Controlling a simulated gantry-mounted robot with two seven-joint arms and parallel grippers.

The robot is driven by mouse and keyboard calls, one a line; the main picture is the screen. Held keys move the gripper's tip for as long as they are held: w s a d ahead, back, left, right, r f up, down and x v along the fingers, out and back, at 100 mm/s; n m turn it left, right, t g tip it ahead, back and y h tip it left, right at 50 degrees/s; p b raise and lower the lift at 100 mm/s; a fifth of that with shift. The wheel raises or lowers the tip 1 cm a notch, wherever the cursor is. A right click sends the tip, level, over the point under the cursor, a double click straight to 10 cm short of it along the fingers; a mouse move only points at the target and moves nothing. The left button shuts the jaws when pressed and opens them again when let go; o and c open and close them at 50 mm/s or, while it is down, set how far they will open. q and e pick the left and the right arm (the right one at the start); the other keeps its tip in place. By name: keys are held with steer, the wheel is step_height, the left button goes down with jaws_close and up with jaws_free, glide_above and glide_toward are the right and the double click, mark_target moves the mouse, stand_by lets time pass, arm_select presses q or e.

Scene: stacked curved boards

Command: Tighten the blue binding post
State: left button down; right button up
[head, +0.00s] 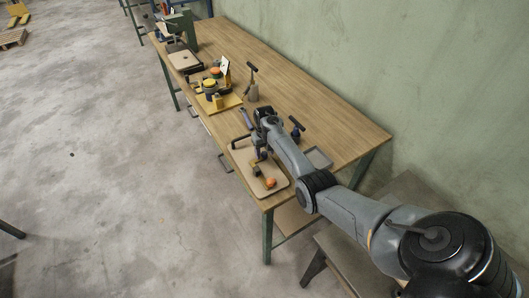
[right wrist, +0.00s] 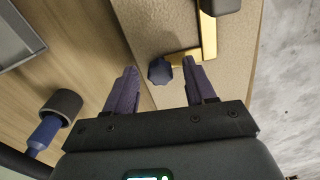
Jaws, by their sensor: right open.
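The blue binding post (right wrist: 160,70) shows in the right wrist view as a small dark-blue faceted knob. It sits beside a brass bracket (right wrist: 208,40) on a tan board (right wrist: 172,20). My right gripper (right wrist: 162,84) is open, with its two purple-padded fingers apart on either side of the knob. I see a gap between each finger and the knob; their relative height is hard to judge. In the head view my right gripper (head: 259,151) is over the tan board (head: 244,160) at the near end of the table, and hides the post. My left gripper is not in view.
An orange knob (head: 270,182) is on the board's near end. A grey tray (head: 318,158) lies to the right, and a black T-handled tool (head: 297,125) stands nearby. Another board with a yellow knob (head: 210,84) is farther back. The table's right side (head: 345,130) is clear.

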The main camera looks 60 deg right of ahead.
jaws_close()
